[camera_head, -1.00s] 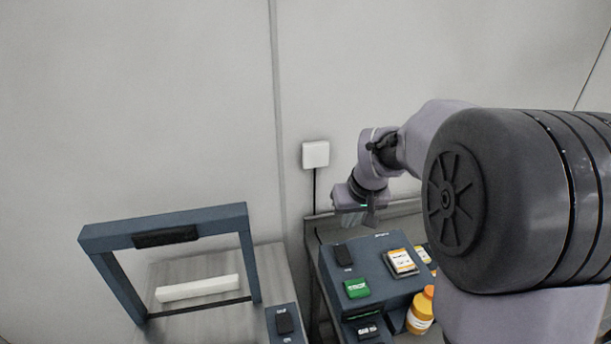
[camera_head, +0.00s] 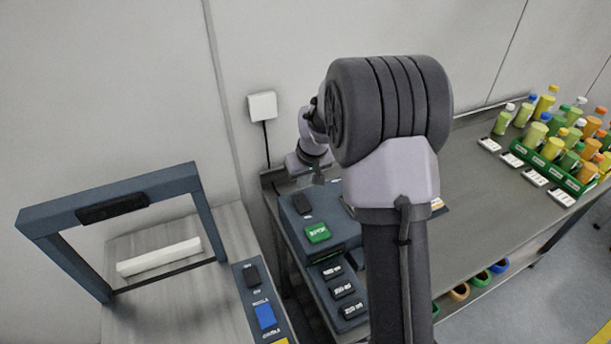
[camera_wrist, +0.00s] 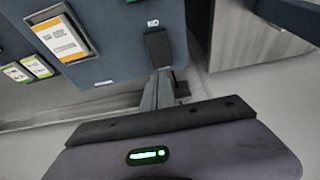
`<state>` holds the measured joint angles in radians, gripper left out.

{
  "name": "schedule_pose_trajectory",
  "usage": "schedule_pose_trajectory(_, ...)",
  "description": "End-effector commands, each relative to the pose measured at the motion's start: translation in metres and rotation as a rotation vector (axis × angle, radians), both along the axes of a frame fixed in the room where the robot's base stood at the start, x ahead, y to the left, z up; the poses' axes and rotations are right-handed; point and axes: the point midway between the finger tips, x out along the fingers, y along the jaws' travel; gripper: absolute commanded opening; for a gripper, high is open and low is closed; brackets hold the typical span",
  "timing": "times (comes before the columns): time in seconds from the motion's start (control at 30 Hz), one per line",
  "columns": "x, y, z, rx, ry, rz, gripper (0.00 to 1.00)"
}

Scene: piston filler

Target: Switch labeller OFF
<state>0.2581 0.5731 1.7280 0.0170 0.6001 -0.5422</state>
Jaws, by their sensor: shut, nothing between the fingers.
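A dark blue control box (camera_head: 329,251) stands on the bench below my gripper; I cannot read its name, so cannot confirm it is the labeller. A black rocker switch (camera_head: 303,203) sits on its top, above a green button (camera_head: 317,233). The switch also shows in the wrist view (camera_wrist: 157,48), just beyond the slim fingers (camera_wrist: 162,82). My gripper (camera_head: 320,180) is shut and empty, just behind and to the right of the switch, apparently above the box. Contact with the switch cannot be told. My arm hides the box's right part.
A blue frame (camera_head: 110,205) over a white bar (camera_head: 160,257) stands at left, with a second panel (camera_head: 262,305) carrying a black switch and blue button. Bottles in a green crate (camera_head: 560,172) stand far right. A white wall box (camera_head: 262,106) is behind.

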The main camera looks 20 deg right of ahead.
Motion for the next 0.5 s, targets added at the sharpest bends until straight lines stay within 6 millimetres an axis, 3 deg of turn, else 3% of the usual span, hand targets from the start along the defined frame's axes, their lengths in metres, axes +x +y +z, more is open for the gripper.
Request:
schedule_pose_trajectory(0.2, 0.007, 0.0, -0.04, 0.001, 0.002, 0.0, 0.0)
schedule_pose_trajectory(0.5, 0.009, 0.0, -0.052, 0.0, 0.0, 0.001, 0.0)
